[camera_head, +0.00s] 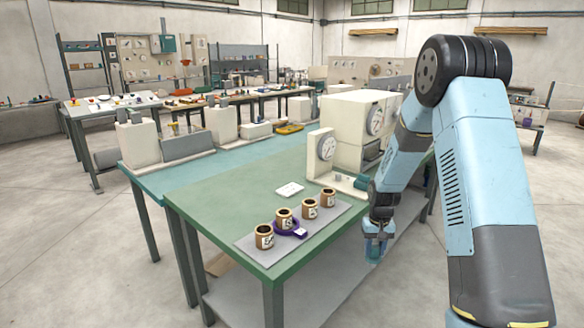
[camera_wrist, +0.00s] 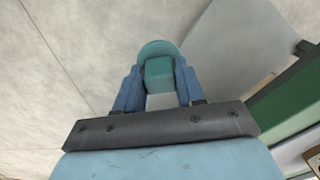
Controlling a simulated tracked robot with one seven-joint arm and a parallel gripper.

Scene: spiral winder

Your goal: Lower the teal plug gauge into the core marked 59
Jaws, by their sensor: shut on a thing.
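My gripper (camera_head: 375,250) hangs past the right edge of the green table, lower than the arm's elbow and not over the cores. In the wrist view my gripper (camera_wrist: 158,88) is shut on the teal plug gauge (camera_wrist: 159,70), which sits between the two blue fingers. In the head view the gauge is hard to make out. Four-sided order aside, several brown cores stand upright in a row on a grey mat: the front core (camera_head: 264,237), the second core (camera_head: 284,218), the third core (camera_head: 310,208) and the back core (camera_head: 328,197). Their labels are too small to read surely.
A purple ring (camera_head: 289,232) with a white tag lies by the second core on the mat (camera_head: 252,248). A white card (camera_head: 289,189) lies behind. A cream machine with a dial (camera_head: 326,148) stands at the table's back right. The table's left part (camera_head: 205,205) is clear.

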